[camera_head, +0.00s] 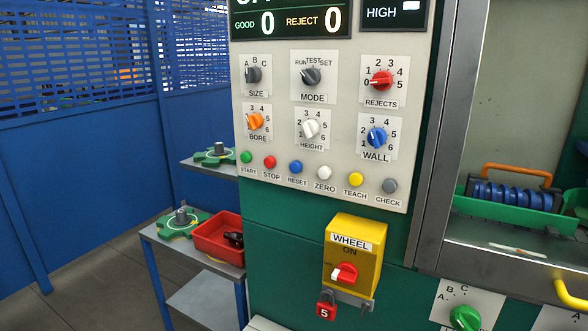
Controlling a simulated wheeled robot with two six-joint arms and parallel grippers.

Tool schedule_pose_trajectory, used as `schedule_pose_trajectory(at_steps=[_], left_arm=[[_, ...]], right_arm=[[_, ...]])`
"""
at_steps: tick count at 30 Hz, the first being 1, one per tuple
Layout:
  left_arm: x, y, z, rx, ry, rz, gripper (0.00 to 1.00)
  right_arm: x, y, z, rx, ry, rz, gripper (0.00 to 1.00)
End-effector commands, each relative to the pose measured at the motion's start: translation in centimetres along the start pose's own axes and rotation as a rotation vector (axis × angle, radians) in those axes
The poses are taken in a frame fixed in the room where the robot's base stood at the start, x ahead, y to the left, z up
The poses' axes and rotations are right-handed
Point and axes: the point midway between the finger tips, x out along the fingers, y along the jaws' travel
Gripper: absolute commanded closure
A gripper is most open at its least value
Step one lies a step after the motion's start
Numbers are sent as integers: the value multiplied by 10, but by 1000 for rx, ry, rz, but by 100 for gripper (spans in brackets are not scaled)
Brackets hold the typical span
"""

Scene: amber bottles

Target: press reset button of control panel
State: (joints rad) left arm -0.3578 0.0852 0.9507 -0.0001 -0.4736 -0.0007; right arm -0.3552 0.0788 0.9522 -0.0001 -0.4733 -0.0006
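The control panel (350,125) is a pale upright board in the middle of the view, with a dark display above showing GOOD 0 and REJECT 0. The reset button (295,167) is a small round blue button labelled RESET, low on the panel. It sits in a slanting row between the red stop button (270,162) and the white zero button (324,172). Green start (246,157), yellow teach (355,179) and grey check (389,186) buttons are in the same row. Neither of my grippers shows in this view.
Several knobs sit above the buttons, including a blue WALL knob (377,137). A yellow WHEEL switch box (353,255) with a red padlock (325,305) juts out below. A side table with a red tray (219,239) stands at left. A metal-framed machine opening is at right.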

Motion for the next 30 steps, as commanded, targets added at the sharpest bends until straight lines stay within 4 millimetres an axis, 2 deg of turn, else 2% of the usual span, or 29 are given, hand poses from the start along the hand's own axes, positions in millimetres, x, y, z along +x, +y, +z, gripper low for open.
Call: schedule_pose_trajectory(at_steps=[14,30], left_arm=[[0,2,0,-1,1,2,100],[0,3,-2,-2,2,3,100]], right_arm=[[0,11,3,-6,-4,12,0],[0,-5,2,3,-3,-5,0]])
